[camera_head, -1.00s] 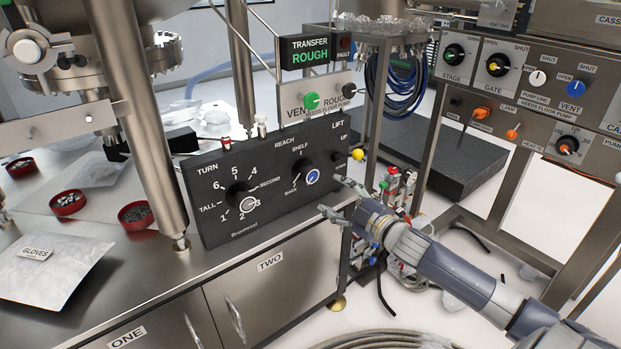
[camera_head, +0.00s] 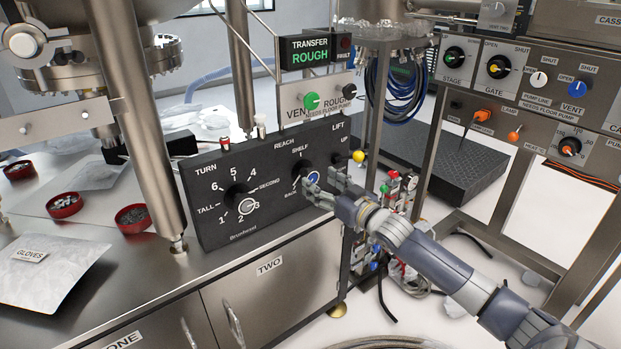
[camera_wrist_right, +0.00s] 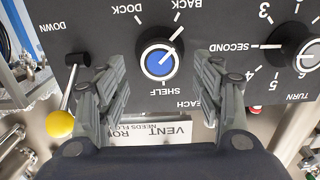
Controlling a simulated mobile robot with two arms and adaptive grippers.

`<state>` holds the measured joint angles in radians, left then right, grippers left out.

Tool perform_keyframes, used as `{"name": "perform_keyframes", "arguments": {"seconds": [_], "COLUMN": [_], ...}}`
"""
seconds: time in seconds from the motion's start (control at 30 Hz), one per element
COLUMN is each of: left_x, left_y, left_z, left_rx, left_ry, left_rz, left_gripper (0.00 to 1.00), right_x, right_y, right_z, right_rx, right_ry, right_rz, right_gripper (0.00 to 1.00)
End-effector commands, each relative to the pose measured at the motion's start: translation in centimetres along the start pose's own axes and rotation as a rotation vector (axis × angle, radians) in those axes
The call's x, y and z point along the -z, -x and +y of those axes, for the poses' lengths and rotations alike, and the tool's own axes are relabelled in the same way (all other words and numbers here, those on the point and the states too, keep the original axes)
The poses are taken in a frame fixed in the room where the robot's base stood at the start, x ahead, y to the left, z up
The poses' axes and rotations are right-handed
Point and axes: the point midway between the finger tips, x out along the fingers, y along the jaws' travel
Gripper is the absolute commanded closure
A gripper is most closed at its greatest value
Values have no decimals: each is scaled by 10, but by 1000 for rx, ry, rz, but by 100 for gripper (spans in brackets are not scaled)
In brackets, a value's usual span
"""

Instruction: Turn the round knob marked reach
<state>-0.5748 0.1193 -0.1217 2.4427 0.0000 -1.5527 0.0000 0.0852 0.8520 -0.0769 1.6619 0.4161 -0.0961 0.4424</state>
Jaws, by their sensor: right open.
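The reach knob (camera_head: 302,169) is a round black knob with a blue cap on the front of the dark control box (camera_head: 215,188). In the right wrist view the knob (camera_wrist_right: 160,59) shows between the fingers, with the labels SHELF, BACK and DOCK around it. My right gripper (camera_head: 323,184) is open in front of the knob and partly covers it in the head view. In the wrist view its fingers (camera_wrist_right: 158,80) stand to either side of the knob, with gaps on both sides. I cannot tell how deep they reach. My left gripper is not in view.
The turn knob (camera_head: 238,194) sits left of the reach knob on the same box. A lift lever with a yellow ball (camera_head: 358,156) sticks out close to the right gripper; the ball also shows in the wrist view (camera_wrist_right: 60,124). The bench edge runs below the box.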

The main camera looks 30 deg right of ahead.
Motion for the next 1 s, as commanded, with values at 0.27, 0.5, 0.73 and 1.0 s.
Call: {"name": "perform_keyframes", "arguments": {"seconds": [0.27, 0.5, 0.73, 1.0], "left_x": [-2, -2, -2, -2], "left_y": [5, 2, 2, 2], "left_z": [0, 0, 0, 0], "left_rx": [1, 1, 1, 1], "left_ry": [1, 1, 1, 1], "left_rz": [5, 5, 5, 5], "left_gripper": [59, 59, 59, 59], "right_x": [0, -1, 0, 0], "right_y": [-33, -49, -52, -52], "right_z": [0, 0, 0, 0], "right_rx": [0, 0, 1, 1], "right_ry": [1, 2, 2, 2], "right_rz": [1, 0, 0, 0], "right_gripper": [39, 39, 39, 64]}}
